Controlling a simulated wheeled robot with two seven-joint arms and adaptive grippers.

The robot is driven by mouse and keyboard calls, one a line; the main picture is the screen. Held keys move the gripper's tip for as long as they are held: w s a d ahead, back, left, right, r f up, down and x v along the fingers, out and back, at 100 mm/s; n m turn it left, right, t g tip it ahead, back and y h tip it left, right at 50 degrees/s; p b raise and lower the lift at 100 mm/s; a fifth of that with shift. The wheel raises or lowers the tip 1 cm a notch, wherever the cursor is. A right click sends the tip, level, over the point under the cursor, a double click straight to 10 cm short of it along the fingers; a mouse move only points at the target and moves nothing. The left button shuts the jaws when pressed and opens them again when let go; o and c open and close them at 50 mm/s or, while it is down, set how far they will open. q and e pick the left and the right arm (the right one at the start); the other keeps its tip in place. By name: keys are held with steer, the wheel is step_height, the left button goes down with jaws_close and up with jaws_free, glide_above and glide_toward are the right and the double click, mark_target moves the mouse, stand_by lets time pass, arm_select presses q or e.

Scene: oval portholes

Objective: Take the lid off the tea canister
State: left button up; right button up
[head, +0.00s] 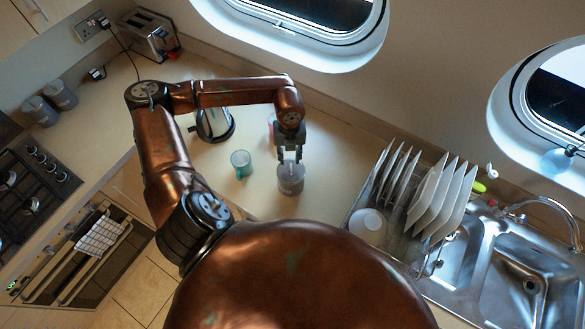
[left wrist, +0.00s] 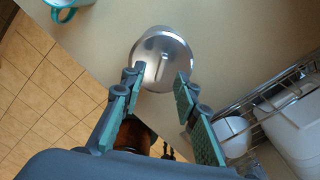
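The tea canister (head: 291,182) is a short grey cylinder standing upright on the counter. Its round silvery lid (left wrist: 162,58) with a raised bar handle (left wrist: 161,62) is on top in the left wrist view. My left gripper (head: 289,155) is just above the canister, pointing down. In the left wrist view my left gripper (left wrist: 157,82) has its two fingers apart, one on each side of the handle, with gaps visible between them and it. The fingers hold nothing. My right gripper is not in view.
A teal mug (head: 241,163) stands left of the canister, with a kettle (head: 214,123) behind it. A dish rack with plates (head: 430,195) and a sink (head: 520,280) are to the right. Two grey canisters (head: 48,102) and a toaster (head: 150,36) stand farther left.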

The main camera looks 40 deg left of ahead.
mark_target(291, 166)
arm_select(q)
step_height(291, 166, down, 2)
steer(key=shift+d+p, duration=0.1)
steer(key=shift+p, duration=0.7)
step_height(291, 166, down, 3)
steer(key=shift+w+r+p, duration=0.1)
steer(key=shift+p, duration=0.25)
steer(key=c, duration=0.5)
jaws_close()
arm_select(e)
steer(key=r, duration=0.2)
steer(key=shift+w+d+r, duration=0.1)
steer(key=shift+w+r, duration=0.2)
